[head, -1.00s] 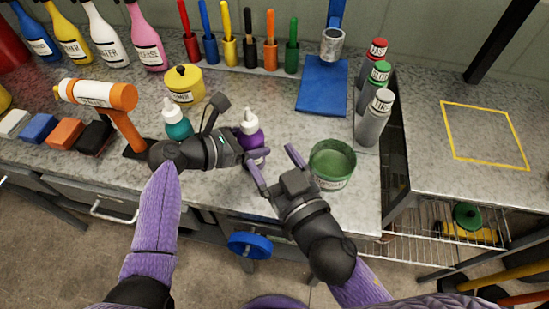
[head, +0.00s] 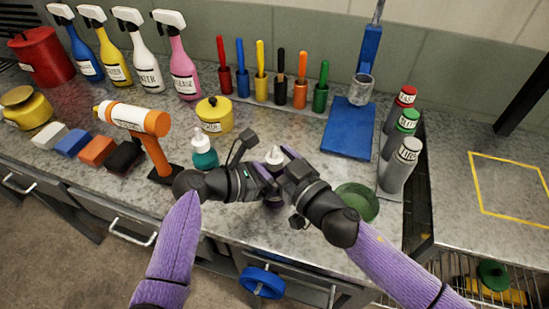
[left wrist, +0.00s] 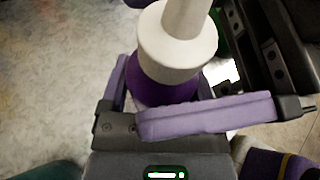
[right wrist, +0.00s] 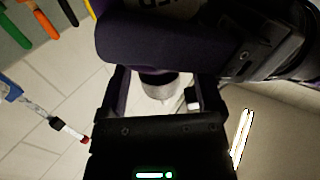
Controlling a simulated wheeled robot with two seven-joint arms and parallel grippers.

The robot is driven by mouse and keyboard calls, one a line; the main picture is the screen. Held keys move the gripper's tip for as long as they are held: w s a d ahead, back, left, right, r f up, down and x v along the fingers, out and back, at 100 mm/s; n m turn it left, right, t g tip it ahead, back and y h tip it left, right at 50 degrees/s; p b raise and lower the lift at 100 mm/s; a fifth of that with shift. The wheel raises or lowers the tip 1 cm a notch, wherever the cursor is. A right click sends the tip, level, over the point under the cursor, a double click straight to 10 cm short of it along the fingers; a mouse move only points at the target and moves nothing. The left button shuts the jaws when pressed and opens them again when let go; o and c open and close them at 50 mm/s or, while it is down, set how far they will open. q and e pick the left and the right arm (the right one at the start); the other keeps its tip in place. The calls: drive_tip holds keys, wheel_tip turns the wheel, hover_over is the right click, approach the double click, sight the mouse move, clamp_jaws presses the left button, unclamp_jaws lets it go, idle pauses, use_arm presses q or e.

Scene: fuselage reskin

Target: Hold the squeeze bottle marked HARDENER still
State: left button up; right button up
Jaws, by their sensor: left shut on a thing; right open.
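The squeeze bottle, purple with a white cap and nozzle (head: 275,156), stands at the bench's front between my two grippers. Its label is mostly hidden, and I cannot read the whole word. My left gripper (head: 270,180) is shut on its purple body; the left wrist view shows the fingers on both sides below the white cap (left wrist: 178,48). My right gripper (head: 284,160) is open at the bottle's top. In the right wrist view the white cap (right wrist: 158,86) shows upside down between its fingers; I cannot tell whether they touch it.
A teal bottle (head: 204,155) stands left of the bottle, near an orange-and-white tool (head: 140,122) on a stand. A green tub (head: 358,202) sits close behind my right wrist.

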drive_tip(key=shift+w+a, duration=0.1)
clamp_jaws()
drive_tip(key=m+t+h, duration=0.2)
drive_tip(key=h, duration=0.1)
drive_tip(key=shift+a+r, duration=0.1)
drive_tip(key=shift+m+h, duration=0.6)
unclamp_jaws()
drive_tip(key=v, duration=1.2)
drive_tip(key=shift+f, duration=0.3)
